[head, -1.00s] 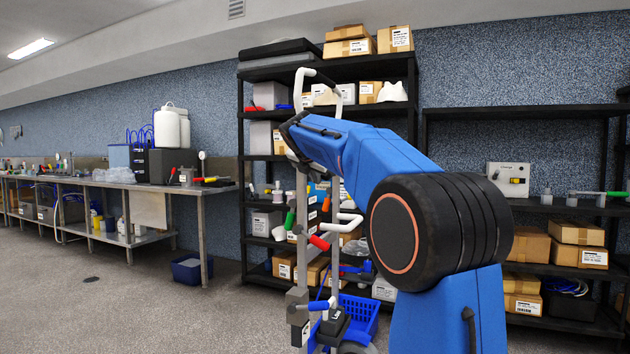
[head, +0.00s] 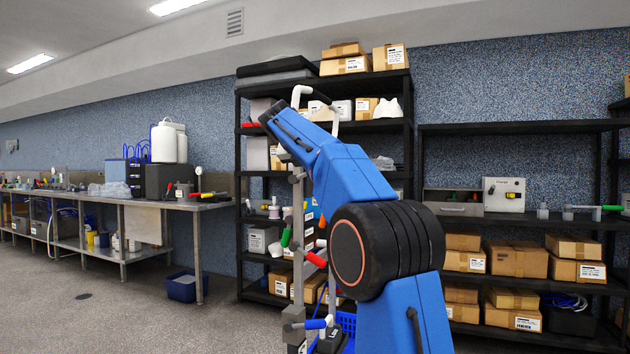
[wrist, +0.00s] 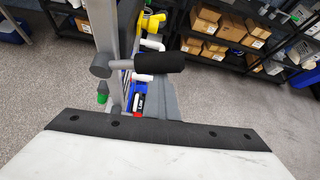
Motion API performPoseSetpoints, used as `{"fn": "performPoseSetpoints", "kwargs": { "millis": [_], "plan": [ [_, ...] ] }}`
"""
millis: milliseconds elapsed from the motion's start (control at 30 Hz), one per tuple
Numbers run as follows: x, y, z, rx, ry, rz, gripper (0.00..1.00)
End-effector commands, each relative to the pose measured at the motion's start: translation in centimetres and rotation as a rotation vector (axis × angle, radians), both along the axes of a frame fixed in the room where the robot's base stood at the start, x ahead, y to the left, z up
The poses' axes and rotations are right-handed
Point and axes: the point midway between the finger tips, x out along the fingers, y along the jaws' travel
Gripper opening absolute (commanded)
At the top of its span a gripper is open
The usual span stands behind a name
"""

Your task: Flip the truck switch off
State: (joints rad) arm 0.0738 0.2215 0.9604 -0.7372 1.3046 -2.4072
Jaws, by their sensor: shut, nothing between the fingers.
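The grey truck (head: 299,205), with a bent white handle on top and red, green and white grips, stands upright behind my arm in the head view. A dark box with a pale label (head: 331,341) sits low on it, at the picture's bottom edge. In the wrist view the truck's post (wrist: 103,30) and a black-sleeved crossbar (wrist: 158,62) are ahead, with a small labelled item (wrist: 137,101) below. I cannot make out the switch or its position. My gripper (wrist: 160,128) shows as a broad pale part with a dark edge, shut and empty, apparently apart from the truck.
Black shelving (head: 325,83) with cartons stands close behind the truck. A lower shelf unit (head: 519,218) is to the right. A steel bench (head: 150,201) runs along the left, with a blue bin (head: 181,287) beneath. The left floor is clear.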

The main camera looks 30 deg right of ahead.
Motion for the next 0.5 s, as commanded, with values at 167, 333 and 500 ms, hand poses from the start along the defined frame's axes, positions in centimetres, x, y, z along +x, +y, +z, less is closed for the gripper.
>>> {"fn": "performPoseSetpoints", "kwargs": {
  "millis": [167, 333, 500],
  "plan": [
    [0.18, 0.11, 0.68, -0.001, -0.003, 0.001, 0.0],
    [0.23, 0.18, 1.01, -0.002, -0.004, 0.001, 0.0],
    [0.26, 0.2, 1.21, -0.003, -0.007, 0.003, 0.0]
  ]
}}
